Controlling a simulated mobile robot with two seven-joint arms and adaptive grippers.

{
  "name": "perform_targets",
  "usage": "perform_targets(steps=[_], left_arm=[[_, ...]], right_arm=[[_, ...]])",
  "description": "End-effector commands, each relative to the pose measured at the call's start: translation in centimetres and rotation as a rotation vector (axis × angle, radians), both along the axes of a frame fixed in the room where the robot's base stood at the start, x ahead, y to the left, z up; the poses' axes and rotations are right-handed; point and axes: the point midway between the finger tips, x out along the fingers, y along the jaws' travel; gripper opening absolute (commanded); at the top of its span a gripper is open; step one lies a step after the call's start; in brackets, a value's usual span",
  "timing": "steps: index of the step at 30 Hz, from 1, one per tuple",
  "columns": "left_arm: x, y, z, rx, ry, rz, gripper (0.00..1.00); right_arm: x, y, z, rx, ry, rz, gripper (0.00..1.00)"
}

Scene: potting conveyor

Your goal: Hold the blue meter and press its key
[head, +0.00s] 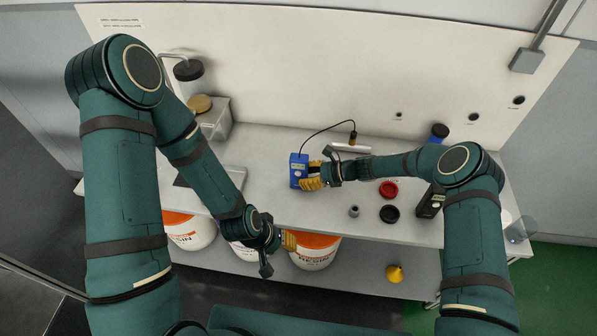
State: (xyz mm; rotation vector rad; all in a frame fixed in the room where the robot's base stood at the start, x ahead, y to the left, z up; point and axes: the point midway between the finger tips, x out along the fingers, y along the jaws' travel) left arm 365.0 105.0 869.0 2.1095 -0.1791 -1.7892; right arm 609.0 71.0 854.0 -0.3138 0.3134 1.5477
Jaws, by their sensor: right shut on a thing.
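The blue meter (298,171) is upright at the middle of the bench, with a small display near its top. A black cable runs from it to a dark probe by the back wall. My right gripper (311,177) is shut on the meter from its right side, its yellow fingers at the meter's edge. The meter's key is too small to make out. My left gripper (289,241) is in front of the bench edge, lower and to the left of the meter, apart from it. Whether its yellow fingers are open or shut does not show.
A red cap (388,189), a black cap (389,213) and a small grey piece (353,211) lie on the bench right of the meter. A black device (430,201) stands near my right arm. Orange-topped resin buckets (314,252) stand below the front edge. A yellow funnel (395,273) is lower right.

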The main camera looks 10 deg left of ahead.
Motion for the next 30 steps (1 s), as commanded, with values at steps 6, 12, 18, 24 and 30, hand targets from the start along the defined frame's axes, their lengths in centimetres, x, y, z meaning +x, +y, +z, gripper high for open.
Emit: perform_targets(steps=[6,12,18,24,30], left_arm=[[0.00,0.00,0.00,0.000,0.000,0.000,0.40],[0.00,0.00,0.00,0.000,0.000,0.000,0.40],[0.01,0.00,0.00,0.000,0.000,0.000,0.00],[0.01,0.00,0.00,0.000,0.000,0.000,0.00],[0.00,0.00,-0.01,0.000,0.000,0.000,0.00]], right_arm=[[-0.05,0.02,-0.05,0.000,0.000,0.001,0.12],[-0.06,0.02,-0.05,0.000,0.001,0.001,0.12],[-0.06,0.03,-0.07,-0.001,0.001,0.001,0.12],[-0.07,0.02,-0.07,-0.001,0.001,0.001,0.12],[-0.07,0.02,-0.08,-0.001,0.001,0.001,0.12]])
